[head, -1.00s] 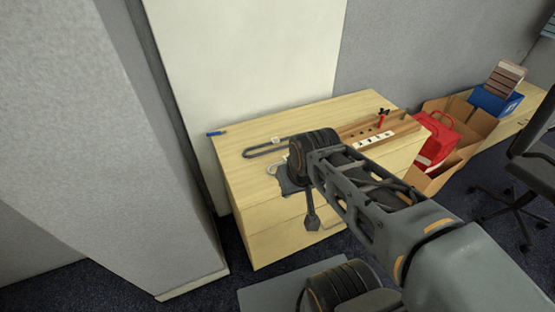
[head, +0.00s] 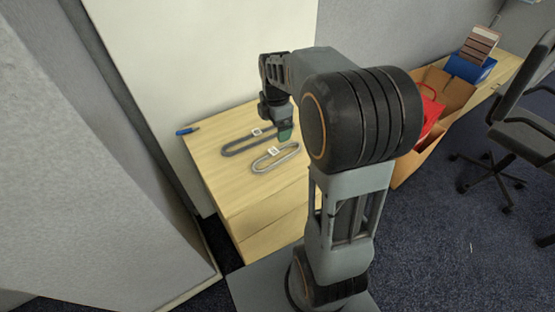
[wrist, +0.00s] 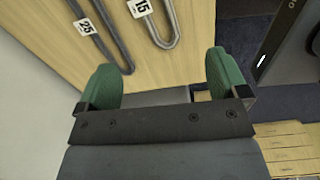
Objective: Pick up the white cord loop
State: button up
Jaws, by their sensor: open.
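The white cord loop (head: 288,155) lies flat on the wooden cabinet top, an elongated pale loop with a white tag. In the wrist view its rounded end (wrist: 176,27) shows at the top, with a tag reading 15; the rest is cut off. A dark grey loop (head: 232,151) with a tag reading 25 lies beside it, also in the wrist view (wrist: 120,57). My gripper (head: 284,132) is above the cabinet top, near the far side of the white loop. Its green fingers (wrist: 163,76) are apart with nothing between them.
A blue pen-like item (head: 187,130) lies at the cabinet's left corner. A cardboard box (head: 408,165) with a red bag (head: 432,112) stands at right, near a blue bin (head: 470,70) and an office chair (head: 525,135). My arm hides the cabinet's right part.

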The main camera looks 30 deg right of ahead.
jog(key=w+f+n, duration=0.1)
jog(key=f+n, duration=0.1)
send_over(277, 158)
jog(key=f, duration=0.6)
jog(key=shift+s+f+b, duration=0.2)
jog(key=shift+f+b, duration=0.1)
jog(key=shift+b, duration=0.1)
jog(key=shift+w+f, duration=0.2)
jog(key=shift+f, duration=3.1)
jog(key=c, duration=1)
jog(key=shift+r, duration=0.1)
